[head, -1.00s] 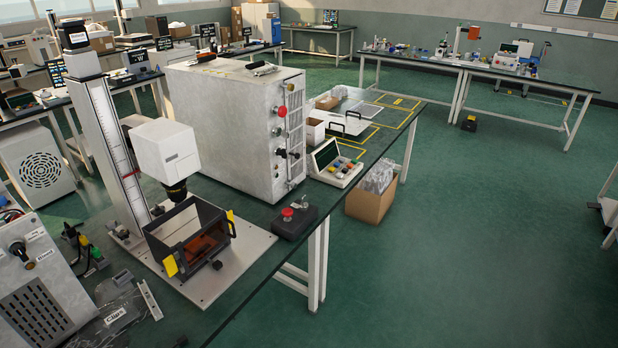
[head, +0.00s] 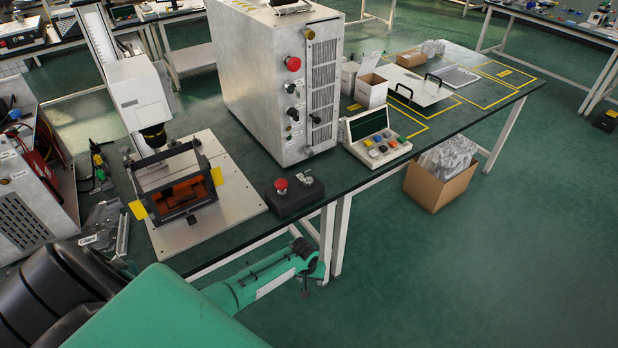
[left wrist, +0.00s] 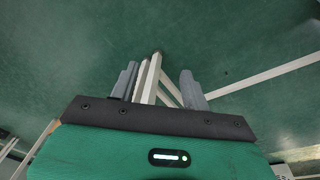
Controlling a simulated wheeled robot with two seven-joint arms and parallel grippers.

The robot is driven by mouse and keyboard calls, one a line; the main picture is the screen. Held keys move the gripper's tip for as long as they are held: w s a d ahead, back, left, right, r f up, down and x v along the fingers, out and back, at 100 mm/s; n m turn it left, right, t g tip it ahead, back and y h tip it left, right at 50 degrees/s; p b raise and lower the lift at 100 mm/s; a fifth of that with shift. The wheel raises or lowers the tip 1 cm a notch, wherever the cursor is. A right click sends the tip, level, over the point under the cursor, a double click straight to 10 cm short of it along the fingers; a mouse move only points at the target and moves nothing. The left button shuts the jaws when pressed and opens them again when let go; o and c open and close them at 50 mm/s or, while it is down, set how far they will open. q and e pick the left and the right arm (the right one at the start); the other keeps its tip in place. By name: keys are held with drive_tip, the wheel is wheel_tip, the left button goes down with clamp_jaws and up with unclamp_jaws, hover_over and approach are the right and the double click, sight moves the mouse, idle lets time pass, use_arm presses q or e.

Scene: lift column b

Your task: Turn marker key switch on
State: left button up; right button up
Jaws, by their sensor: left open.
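A small black control box (head: 295,195) sits at the front edge of the bench, with a red mushroom button (head: 281,186) and a small silver key-like switch (head: 305,178) on top. The key's angle is too small to read. My left gripper (head: 308,268), on its green arm, is in front of and below the bench edge, apart from the box. In the left wrist view its two grey fingers (left wrist: 158,82) are spread and empty, with white table legs and green floor beyond. My right gripper is not in view.
The marking head (head: 138,95) stands over an orange-windowed enclosure (head: 180,185) left of the box. A tall grey cabinet (head: 255,90) with a red button and knobs stands behind. Bench legs (head: 342,235) are close to my gripper.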

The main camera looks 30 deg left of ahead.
use_arm(q)
drive_tip(key=w+a+r+n, duration=0.2)
drive_tip(key=w+r, duration=0.7)
drive_tip(key=r, duration=0.3)
wheel_tip(320, 180, up, 33)
drive_tip(key=n+g+b, duration=0.1)
drive_tip(key=n+g, duration=0.1)
drive_tip(key=n, duration=0.5)
hover_over(308, 175)
wheel_tip(308, 175, down, 9)
drive_tip(key=shift+w+a+r+p, duration=0.1)
drive_tip(key=shift+a+p, duration=0.05)
drive_tip(key=shift+p, duration=0.35)
wheel_tip(308, 175, down, 4)
drive_tip(key=shift+r, duration=0.1)
drive_tip(key=shift+f, duration=0.45)
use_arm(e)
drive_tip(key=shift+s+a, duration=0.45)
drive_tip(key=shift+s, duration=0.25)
use_arm(q)
drive_tip(key=c, duration=1)
